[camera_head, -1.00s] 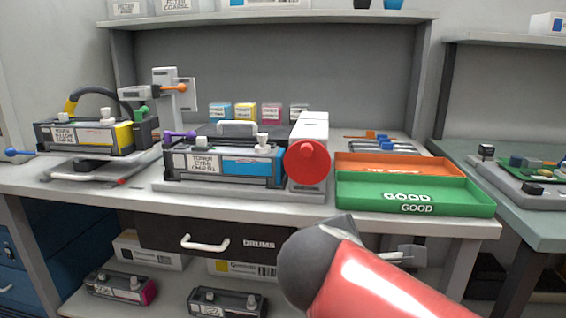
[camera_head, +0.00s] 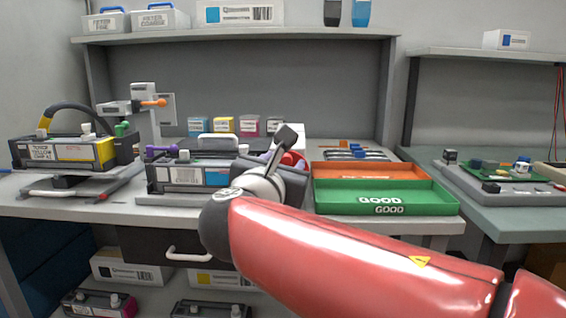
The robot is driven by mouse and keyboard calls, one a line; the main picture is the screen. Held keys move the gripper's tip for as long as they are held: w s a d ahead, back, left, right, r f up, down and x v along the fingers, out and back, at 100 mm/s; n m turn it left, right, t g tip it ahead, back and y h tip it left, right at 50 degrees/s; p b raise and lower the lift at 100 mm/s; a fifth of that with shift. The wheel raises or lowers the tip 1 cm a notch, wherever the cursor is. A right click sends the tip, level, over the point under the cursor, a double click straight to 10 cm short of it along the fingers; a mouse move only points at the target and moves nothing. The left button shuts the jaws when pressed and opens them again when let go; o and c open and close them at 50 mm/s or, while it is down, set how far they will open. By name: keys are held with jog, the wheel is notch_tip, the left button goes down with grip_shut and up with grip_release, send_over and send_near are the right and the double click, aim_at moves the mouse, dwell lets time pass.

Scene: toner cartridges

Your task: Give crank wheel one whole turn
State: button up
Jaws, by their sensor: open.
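The red crank wheel (camera_head: 294,160) is on the right end of the cyan toner cartridge's stand. Most of it is hidden behind my arm's wrist; only a red part of its rim shows. My gripper (camera_head: 287,136) is in front of and close to the wheel, with a dark finger pointing up and to the right. Its jaws are open; whether they touch the wheel cannot be told. The cyan toner cartridge (camera_head: 187,175) sits in its cradle left of the wheel, its right part covered by my wrist.
A green GOOD tray (camera_head: 430,199) and an orange tray (camera_head: 410,172) stand right of the wheel. A yellow toner cartridge (camera_head: 72,151) on a stand is at the left. A drawer handle (camera_head: 188,254) juts out below the bench. My red arm crosses the front right.

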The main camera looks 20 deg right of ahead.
jog(key=shift+w+d, duration=0.15)
jog(key=shift+w, duration=0.05)
jog(key=shift+c, duration=0.2)
grip_shut()
jog(key=shift+d+m+b, duration=0.15)
jog(key=shift+m+b, duration=0.15)
jog(key=d+f+m+y+b, duration=0.1)
jog(key=f+m+y+b, duration=0.1)
jog(key=m+b, duration=0.6)
jog(key=s+d+f+m+y+b, duration=0.1)
jog(key=d+f+m+y+b, duration=0.1)
jog(key=m+b, duration=0.7)
jog(key=f+m+y, duration=0.1)
jog(key=m, duration=0.3)
jog(key=shift+f+m+y, duration=0.25)
jog(key=shift+m+y, duration=0.05)
jog(key=shift+y, duration=0.1)
